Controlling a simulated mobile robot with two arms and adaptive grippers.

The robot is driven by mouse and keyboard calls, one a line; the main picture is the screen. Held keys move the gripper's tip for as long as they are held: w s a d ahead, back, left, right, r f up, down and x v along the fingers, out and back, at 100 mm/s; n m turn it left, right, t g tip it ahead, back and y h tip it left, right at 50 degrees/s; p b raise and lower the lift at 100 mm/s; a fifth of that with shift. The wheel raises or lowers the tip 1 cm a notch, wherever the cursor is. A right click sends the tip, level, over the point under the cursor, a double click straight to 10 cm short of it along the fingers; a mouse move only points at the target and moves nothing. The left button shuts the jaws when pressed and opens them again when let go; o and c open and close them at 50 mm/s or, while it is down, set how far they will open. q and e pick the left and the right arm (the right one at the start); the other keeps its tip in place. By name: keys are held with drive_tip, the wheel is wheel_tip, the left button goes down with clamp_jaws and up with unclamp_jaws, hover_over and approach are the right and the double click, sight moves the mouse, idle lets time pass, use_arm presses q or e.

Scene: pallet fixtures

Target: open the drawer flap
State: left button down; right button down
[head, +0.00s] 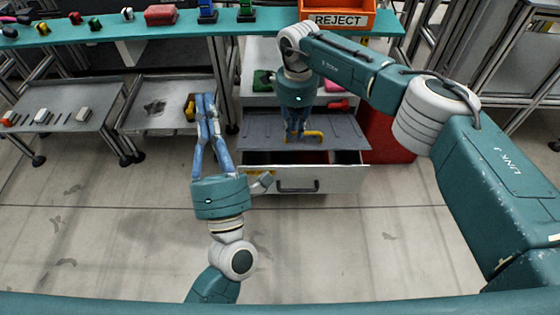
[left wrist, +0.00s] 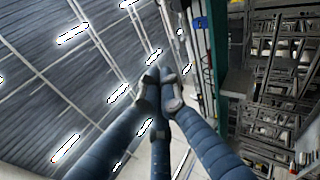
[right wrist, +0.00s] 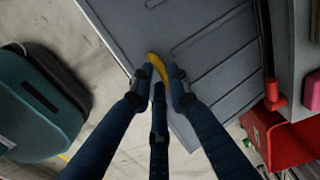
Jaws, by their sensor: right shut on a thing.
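The drawer flap (head: 262,128) is a grey ribbed panel over the drawer, with a yellow handle (head: 311,135) at its front edge. My right gripper (head: 296,134) reaches down from above and is shut on that handle. The right wrist view shows the fingertips (right wrist: 160,84) around the yellow handle (right wrist: 157,66), with the grey flap (right wrist: 215,55) beyond. A dark gap with some red inside shows between the flap and the drawer front (head: 330,180); the flap's exact tilt is hard to tell. My left gripper (head: 205,100) is shut and empty, left of the drawer, pointing upward.
The drawer front has a dark pull handle (head: 297,187). A red bin (head: 385,135) stands right of the drawer. Steel tables (head: 68,112) with small parts are on the left, a teal shelf (head: 180,27) and an orange REJECT bin (head: 338,17) behind. The floor in front is clear.

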use_arm(q)
drive_tip(key=d+f+n+g+h, duration=0.2)
drive_tip(key=d+f+n+g, duration=0.3)
drive_tip(key=f, duration=1)
drive_tip(key=d+f+n+g+h, duration=0.3)
drive_tip(key=d+f+n, duration=0.45)
drive_tip(key=f, duration=0.65)
drive_tip(key=shift+m+g, duration=0.25)
drive_tip(key=shift+g, duration=0.05)
drive_tip(key=w, duration=0.3)
drive_tip(key=w+f, duration=0.1)
drive_tip(key=w, duration=0.5)
drive_tip(key=shift+w+f, duration=0.35)
drive_tip(key=shift+w, duration=0.05)
